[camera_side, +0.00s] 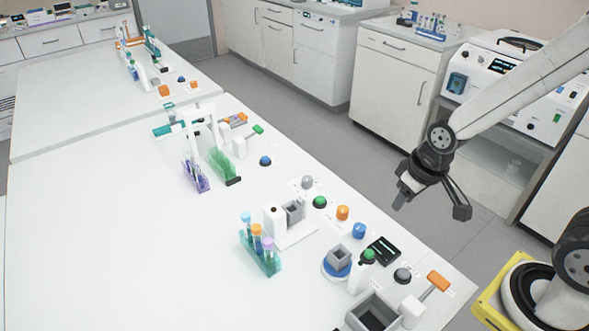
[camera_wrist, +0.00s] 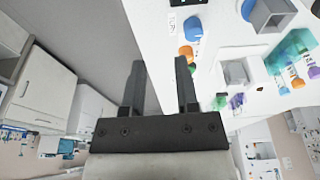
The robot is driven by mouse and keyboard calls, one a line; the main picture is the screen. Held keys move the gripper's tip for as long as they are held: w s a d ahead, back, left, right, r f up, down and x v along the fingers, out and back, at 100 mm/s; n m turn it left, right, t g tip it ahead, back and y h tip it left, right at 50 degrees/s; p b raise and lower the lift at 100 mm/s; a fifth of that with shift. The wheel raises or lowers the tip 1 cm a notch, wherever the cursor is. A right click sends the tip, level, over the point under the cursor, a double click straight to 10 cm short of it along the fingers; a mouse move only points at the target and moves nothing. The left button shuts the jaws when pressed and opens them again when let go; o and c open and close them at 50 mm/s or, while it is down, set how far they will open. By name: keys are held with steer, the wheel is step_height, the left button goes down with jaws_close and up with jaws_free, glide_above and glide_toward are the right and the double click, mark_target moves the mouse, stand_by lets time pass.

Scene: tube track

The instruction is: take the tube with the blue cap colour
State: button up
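A translucent teal rack (camera_side: 262,264) stands on the white bench in the side view and holds three upright tubes. The tube with the blue cap (camera_side: 246,217) is at the far left end, an orange-capped tube (camera_side: 256,230) is in the middle, and a purple-capped tube (camera_side: 267,243) is nearest the camera. My gripper (camera_side: 402,198) hangs beyond the bench edge, well right of the rack. In the wrist view its fingers (camera_wrist: 159,66) are apart with nothing between them.
Round knobs line the bench, including a blue one (camera_side: 359,230) and an orange one (camera_side: 343,212). A white stand with a grey socket (camera_side: 292,210) stands close right of the rack. A grey box (camera_side: 373,312) is at the near edge. The bench left of the rack is clear.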

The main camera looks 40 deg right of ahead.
steer(key=w+a+r+n, duration=0.1)
steer(key=w+a+n, duration=0.25)
steer(key=w, duration=0.25)
steer(key=n+g, duration=0.3)
steer(key=n, duration=0.7)
glide_above(245, 214)
steer(key=shift+a+r, duration=0.15)
steer(key=shift+r, duration=0.25)
steer(key=shift+s+f, duration=0.1)
steer(key=shift+f, duration=0.05)
steer(key=shift+f, duration=1.2)
steer(key=shift+f, duration=0.1)
steer(key=shift+d+f, duration=0.2)
steer(key=shift+f, duration=2.25)
jaws_close()
